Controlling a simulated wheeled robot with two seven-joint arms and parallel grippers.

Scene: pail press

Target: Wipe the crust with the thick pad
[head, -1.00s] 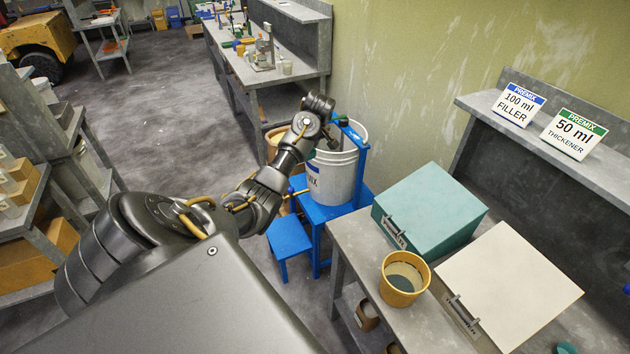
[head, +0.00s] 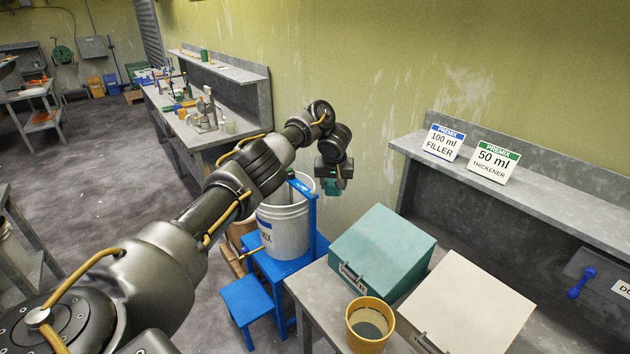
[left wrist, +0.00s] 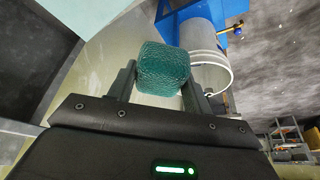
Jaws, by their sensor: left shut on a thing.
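My left gripper (head: 334,180) is shut on a thick green pad (head: 331,189), a rough-textured block that shows clearly between the two fingers in the left wrist view (left wrist: 164,68). The gripper hangs pointing down, in the picture just right of the rim of a white pail (head: 284,228) with a blue label. The pail stands on a blue stand (head: 275,264) with a blue upright beside it. In the left wrist view the pail (left wrist: 207,70) lies just beyond the pad. I cannot make out the crust; the pail's inside is mostly hidden. My right gripper is not in view.
A teal lidded box (head: 381,248), a cream lidded box (head: 465,308) and a yellow tub (head: 370,325) stand on a grey bench at the right. A shelf (head: 500,185) behind carries two PREMIX signs. A blue step (head: 246,299) stands before the stand.

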